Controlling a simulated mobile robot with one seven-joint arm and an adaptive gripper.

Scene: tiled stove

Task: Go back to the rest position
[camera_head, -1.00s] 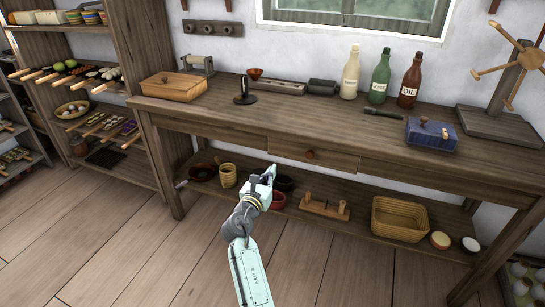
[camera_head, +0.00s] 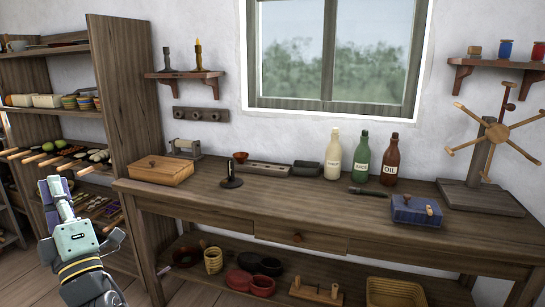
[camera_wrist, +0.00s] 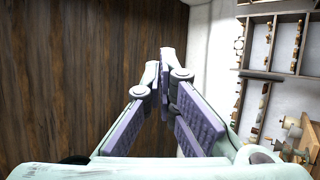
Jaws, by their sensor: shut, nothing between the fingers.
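My gripper (camera_head: 56,186) is raised at the left of the head view, in front of the lower part of the shelf unit, with its fingers pointing up. It is clear of the workbench (camera_head: 330,212), to the left of its near left corner. In the wrist view my gripper (camera_wrist: 163,68) has its pale green fingers with purple pads brought together at the tips. Nothing is held between them.
A shelf unit (camera_head: 135,110) with food and bowls stands at the left, behind my gripper. The bench carries a wooden box (camera_head: 162,171), bottles (camera_head: 362,157), a blue box (camera_head: 416,211) and a spoked wooden stand (camera_head: 487,152). Dark wood planks (camera_wrist: 70,80) fill the wrist view's left.

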